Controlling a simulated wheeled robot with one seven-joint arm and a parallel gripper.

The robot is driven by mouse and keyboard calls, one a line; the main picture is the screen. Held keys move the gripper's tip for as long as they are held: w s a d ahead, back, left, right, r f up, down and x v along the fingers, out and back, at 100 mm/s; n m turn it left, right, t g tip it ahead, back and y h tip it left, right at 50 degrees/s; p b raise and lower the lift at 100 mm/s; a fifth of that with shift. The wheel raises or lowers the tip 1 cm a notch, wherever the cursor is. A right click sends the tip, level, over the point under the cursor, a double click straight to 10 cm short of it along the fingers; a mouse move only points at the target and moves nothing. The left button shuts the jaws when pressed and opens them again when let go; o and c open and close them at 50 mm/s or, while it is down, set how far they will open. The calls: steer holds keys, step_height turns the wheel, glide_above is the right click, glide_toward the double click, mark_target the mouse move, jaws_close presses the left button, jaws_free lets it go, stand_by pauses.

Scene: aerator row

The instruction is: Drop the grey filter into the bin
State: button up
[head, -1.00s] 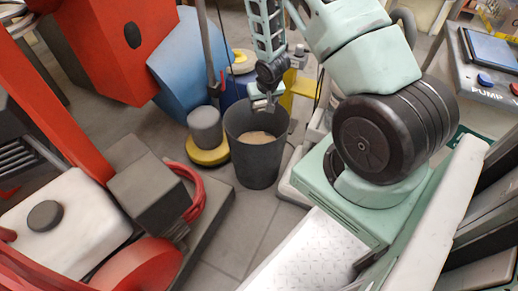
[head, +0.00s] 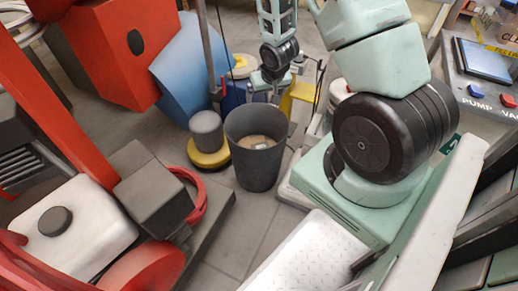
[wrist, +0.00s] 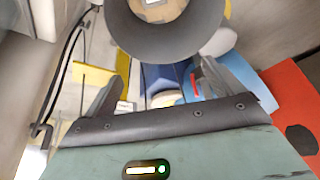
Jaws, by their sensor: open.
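The dark grey bin (head: 256,168) stands on the floor at mid-picture in the head view. Its rim (wrist: 205,42) fills the top of the wrist view. Inside lies tan material with a small pale grey piece (wrist: 154,3) on it; the piece is cut off by the picture edge. It may be the grey filter, but I cannot tell for sure. My gripper (head: 264,95) is above the bin, near its far rim. Its fingers (wrist: 163,72) are apart with nothing held between them.
A grey cylinder on a yellow round base (head: 207,152) stands just left of the bin. Red machinery (head: 100,50) and a blue object (head: 183,75) are farther left. A console with buttons (head: 487,85) is at the right. Open floor lies in front of the bin.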

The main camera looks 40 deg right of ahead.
steer(key=p+v, duration=0.1)
steer(key=v, duration=0.6)
steer(key=shift+s+r+p, duration=0.15)
steer(key=shift+r+p, duration=0.15)
steer(key=shift+p, duration=0.1)
